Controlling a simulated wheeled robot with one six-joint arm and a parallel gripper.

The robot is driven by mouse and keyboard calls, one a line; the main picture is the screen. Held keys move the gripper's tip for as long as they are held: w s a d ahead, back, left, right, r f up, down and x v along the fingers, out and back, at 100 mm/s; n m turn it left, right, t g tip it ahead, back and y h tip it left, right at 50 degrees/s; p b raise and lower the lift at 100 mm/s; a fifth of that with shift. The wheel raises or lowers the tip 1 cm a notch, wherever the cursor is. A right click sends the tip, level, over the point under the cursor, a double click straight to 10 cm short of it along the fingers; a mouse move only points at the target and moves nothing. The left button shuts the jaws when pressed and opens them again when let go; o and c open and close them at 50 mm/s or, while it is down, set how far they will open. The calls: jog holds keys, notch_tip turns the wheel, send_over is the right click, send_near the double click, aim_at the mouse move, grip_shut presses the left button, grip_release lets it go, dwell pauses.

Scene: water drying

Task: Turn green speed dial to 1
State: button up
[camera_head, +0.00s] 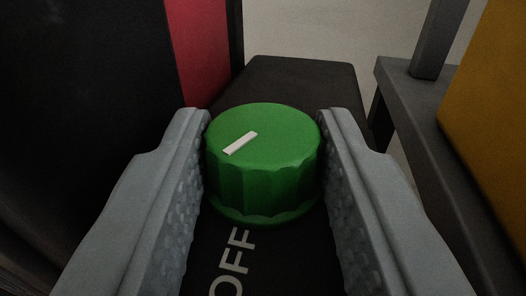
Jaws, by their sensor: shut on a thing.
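The green speed dial (262,165) is a round knob with a fluted side, upright on a dark panel (285,262). A short white mark on its top slants from lower left to upper right. The word OFF is printed in pale letters on the panel on the near side of the dial. My gripper (264,160) has one grey finger on each side of the dial and is shut on it. No figure 1 shows in this view. The far side of the dial is hidden.
A black surface with a red strip (203,45) rises at the left. A grey frame or ledge (425,95) and a yellow object (492,95) stand at the right. Pale floor (310,28) shows beyond the panel's far edge.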

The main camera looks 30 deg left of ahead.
jog(key=shift+s+a+m+t+h, duration=0.15)
jog(key=shift+m+t+h, duration=0.45)
jog(key=shift+m+h, duration=0.55)
jog(key=shift+w+a+m+t+h, duration=0.1)
jog(key=shift+m+t+h, duration=0.6)
jog(key=shift+h, duration=0.85)
jog(key=o, duration=0.7)
jog(key=shift+s+d, duration=0.1)
jog(key=shift+s, duration=0.1)
jog(key=v, duration=1.7)
jog(key=shift+s+r, duration=0.1)
